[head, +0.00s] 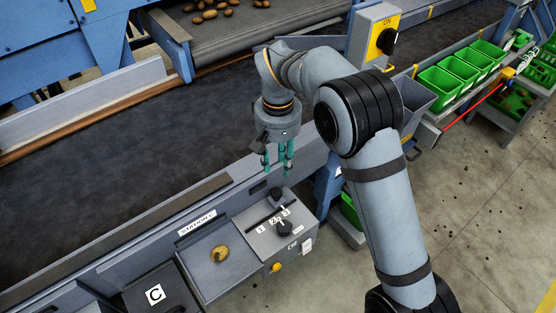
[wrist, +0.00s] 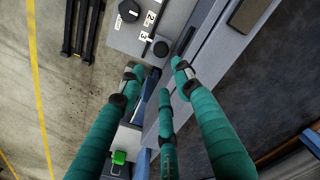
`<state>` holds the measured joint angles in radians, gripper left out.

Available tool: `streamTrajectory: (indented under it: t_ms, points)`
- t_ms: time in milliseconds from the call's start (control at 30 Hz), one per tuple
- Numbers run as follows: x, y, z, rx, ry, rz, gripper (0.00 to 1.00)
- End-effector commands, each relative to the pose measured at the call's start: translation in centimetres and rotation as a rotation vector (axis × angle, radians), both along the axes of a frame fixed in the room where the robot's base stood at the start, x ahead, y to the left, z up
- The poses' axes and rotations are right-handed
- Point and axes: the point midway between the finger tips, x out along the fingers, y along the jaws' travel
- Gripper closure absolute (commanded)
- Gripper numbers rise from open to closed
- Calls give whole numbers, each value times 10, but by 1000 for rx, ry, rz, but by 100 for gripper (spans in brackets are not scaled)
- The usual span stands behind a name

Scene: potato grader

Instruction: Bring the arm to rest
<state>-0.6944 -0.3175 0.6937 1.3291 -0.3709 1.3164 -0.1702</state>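My arm reaches out from the lower right in the head view, bent at the elbow, with its wrist pointing down. My gripper (head: 277,165) hangs above the near edge of the dark conveyor belt (head: 130,125), a little beyond the grey control box (head: 281,233). Its teal fingers are spread apart and hold nothing. In the wrist view, my gripper (wrist: 157,75) shows three separate fingers with no object between them. The control box (wrist: 128,38) and its black knob lie beyond the fingertips there.
A tray with one potato (head: 219,253) and a panel marked C (head: 155,294) sit left of the control box. An ON switch box (head: 375,35) stands beyond my arm. Green crates (head: 440,88) line the right. Potatoes (head: 213,10) lie on the upper conveyor.

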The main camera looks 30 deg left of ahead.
Motion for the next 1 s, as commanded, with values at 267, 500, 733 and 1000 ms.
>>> streamTrajectory:
  t_ms: [267,500,733,1000]
  points:
    - [0,0,1,-1,1,0,66]
    - [0,0,-1,-1,1,0,66]
    - [-1,-1,-27,-6,4,0,66]
    - [-2,-1,-81,-6,5,1,66]
